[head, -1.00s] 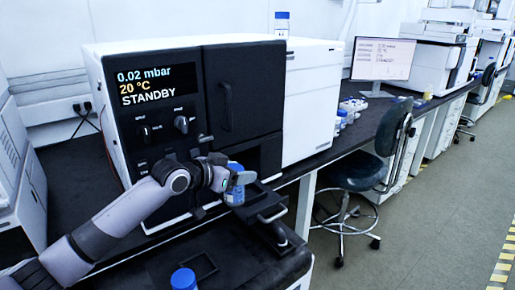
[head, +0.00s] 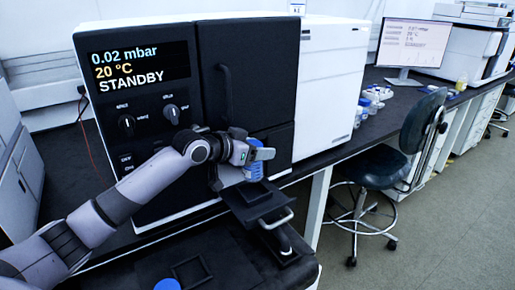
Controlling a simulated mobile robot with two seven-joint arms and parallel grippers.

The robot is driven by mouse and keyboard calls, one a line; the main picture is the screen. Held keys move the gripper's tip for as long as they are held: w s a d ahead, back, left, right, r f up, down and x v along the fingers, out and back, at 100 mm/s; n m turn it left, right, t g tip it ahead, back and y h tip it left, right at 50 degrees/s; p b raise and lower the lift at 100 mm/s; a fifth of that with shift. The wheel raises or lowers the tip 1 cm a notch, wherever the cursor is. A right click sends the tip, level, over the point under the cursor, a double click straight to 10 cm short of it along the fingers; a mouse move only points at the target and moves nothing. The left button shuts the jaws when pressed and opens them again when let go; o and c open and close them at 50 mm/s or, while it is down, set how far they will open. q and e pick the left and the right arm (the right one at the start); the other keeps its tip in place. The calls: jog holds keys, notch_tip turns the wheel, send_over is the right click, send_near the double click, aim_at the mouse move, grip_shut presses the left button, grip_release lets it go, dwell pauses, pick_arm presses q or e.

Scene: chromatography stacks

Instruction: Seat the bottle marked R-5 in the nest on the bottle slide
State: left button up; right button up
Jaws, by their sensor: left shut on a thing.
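My left gripper (head: 258,153) is shut on a bottle (head: 254,171) with blue on it. The gripper hides the bottle's top, and I cannot read its mark. The bottle is upright over the back part of the black bottle slide (head: 262,207), which sticks out below the dark door of the instrument with a pale handle at its front. I cannot tell whether the bottle touches the slide, and the nest cannot be made out behind it. My right gripper is not in view.
Another blue-capped bottle (head: 167,285) shows at the bottom edge, beside a square recess (head: 194,271) in a black surface. The instrument (head: 138,75) reads STANDBY. Several small bottles (head: 372,97) stand on the bench at right. A chair (head: 385,165) stands on the floor.

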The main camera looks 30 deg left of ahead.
pick_arm(q)
notch_tip(320, 180, down, 3)
jog(key=b, duration=0.2)
jog(key=shift+r+b, duration=0.1)
jog(key=shift+b, duration=0.3)
jog(key=shift+f, duration=1.35)
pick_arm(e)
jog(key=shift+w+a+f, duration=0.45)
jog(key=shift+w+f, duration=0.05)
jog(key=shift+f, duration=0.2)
pick_arm(q)
jog(key=shift+f, duration=0.35)
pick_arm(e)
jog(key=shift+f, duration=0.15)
pick_arm(q)
jog(key=o, duration=1.3)
jog(key=shift+c, duration=0.2)
